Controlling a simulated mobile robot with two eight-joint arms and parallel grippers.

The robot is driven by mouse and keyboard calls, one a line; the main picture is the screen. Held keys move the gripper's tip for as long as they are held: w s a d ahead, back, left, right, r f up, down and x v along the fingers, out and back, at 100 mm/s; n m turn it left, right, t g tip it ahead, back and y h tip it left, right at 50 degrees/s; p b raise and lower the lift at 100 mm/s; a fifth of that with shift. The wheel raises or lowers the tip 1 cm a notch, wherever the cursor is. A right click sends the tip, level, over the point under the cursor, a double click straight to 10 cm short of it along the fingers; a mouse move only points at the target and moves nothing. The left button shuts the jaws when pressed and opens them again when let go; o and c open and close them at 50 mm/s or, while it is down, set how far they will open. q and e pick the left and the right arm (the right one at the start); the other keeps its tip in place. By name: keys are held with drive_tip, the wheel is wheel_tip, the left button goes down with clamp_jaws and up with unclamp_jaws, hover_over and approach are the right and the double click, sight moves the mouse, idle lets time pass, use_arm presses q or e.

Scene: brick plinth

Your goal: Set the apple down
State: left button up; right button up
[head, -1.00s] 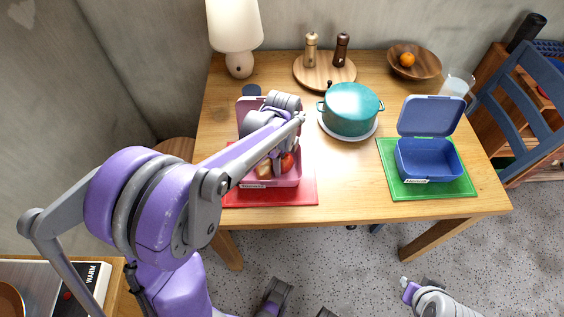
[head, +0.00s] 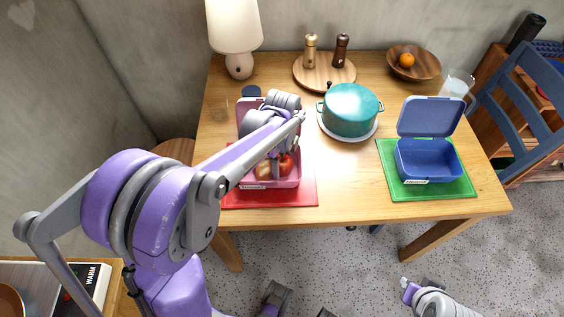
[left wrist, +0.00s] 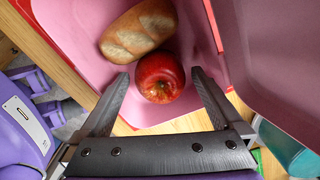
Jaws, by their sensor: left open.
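The red apple (left wrist: 160,78) lies inside the pink lunch box (left wrist: 75,25), touching or very close to a bread roll (left wrist: 138,32). In the head view the apple (head: 286,165) shows in the right part of the pink box (head: 286,183), which stands open on a red mat (head: 300,196). My left gripper (left wrist: 158,85) is open, its two fingers apart on either side of the apple's near end. In the head view the left gripper (head: 277,165) reaches down into the box and partly hides the contents. My right gripper (head: 410,290) is low at the right, away from the table; its jaws are unclear.
A teal pot (head: 350,110) stands right of the pink box. An open blue lunch box (head: 430,162) stands on a green mat (head: 452,189). A lamp (head: 236,35), wooden board (head: 312,80) and bowl (head: 425,66) are at the back. Bare wood lies between the mats.

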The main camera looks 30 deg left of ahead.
sight(282, 162)
use_arm(q)
wheel_tip(282, 162, up, 10)
drive_tip(key=shift+f+p, duration=0.1)
drive_tip(key=shift+p, duration=0.45)
drive_tip(key=shift+r, duration=0.3)
drive_tip(key=s+d+f+n+t, duration=0.2)
drive_tip(key=s+d+n, duration=0.1)
drive_tip(key=s+n, duration=0.5)
drive_tip(key=s+d+f+n+t, duration=0.3)
drive_tip(key=s+n, duration=0.5)
drive_tip(key=s, duration=0.1)
drive_tip(key=shift+d+n, duration=0.3)
drive_tip(key=shift+d, duration=0.1)
